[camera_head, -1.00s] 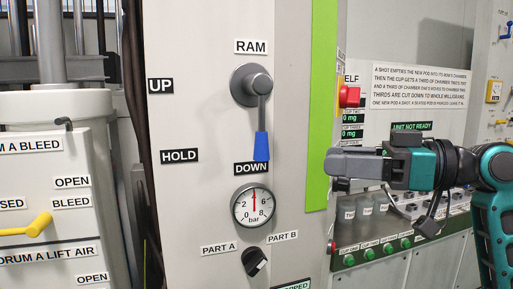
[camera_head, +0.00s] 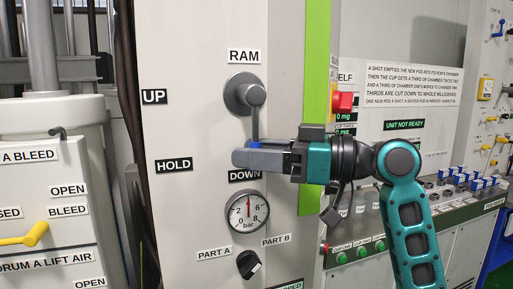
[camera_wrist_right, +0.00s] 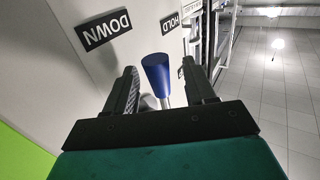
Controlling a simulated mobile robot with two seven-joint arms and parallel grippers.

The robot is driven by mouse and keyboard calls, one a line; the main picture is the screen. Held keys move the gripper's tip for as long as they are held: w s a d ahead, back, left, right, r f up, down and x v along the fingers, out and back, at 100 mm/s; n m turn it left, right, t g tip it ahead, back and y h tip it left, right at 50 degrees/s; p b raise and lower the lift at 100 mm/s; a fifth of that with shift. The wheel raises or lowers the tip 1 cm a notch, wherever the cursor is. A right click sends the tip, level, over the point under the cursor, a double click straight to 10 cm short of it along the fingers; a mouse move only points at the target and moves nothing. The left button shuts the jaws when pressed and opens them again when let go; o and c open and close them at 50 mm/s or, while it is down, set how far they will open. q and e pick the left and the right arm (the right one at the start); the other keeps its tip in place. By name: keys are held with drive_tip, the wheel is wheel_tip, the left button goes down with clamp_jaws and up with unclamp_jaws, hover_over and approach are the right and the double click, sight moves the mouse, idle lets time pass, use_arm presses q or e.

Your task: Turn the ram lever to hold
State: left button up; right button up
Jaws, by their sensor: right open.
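The ram lever (camera_head: 254,120) hangs from its grey round hub (camera_head: 244,95) under the RAM label (camera_head: 244,56) and points down toward the DOWN label (camera_head: 238,177). My right gripper (camera_head: 242,158) covers most of its blue handle in the head view. In the right wrist view the blue handle (camera_wrist_right: 157,74) stands between the two open fingers of my right gripper (camera_wrist_right: 162,88), with a gap on both sides. The HOLD label (camera_head: 174,165) is left of the lever and the UP label (camera_head: 154,97) is higher up at the left. My left gripper is not in view.
A pressure gauge (camera_head: 247,211) and a black selector knob (camera_head: 249,264) sit below the lever on the same panel. A red button (camera_head: 343,102) sticks out at the right. A yellow handle (camera_head: 27,236) is on the white cabinet at the left.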

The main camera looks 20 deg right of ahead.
drive_tip(key=shift+c, duration=0.4)
clamp_jaws()
